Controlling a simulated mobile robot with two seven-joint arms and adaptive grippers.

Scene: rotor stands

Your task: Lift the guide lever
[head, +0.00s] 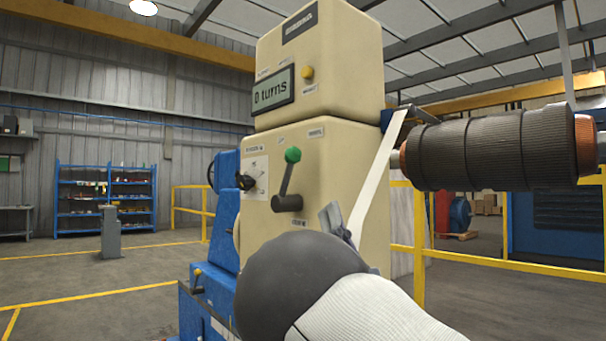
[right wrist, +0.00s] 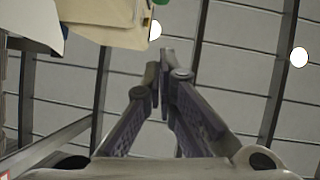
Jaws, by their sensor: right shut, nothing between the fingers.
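A lever with a green knob (head: 291,156) stands tilted up on the front of a cream machine (head: 330,150); its grey pivot is low on the panel. I cannot read whether its label names it the guide lever. My right gripper (head: 331,216) is in front of the machine, to the right of and below the lever's pivot, partly hidden by my own arm. In the right wrist view its two fingers (right wrist: 160,78) are together and empty. A bit of green (right wrist: 161,2) shows at the top edge there. My left gripper is not in view.
A display (head: 273,91) on the upper box reads "0 turns". Yellow rails (head: 480,257) stand at right.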

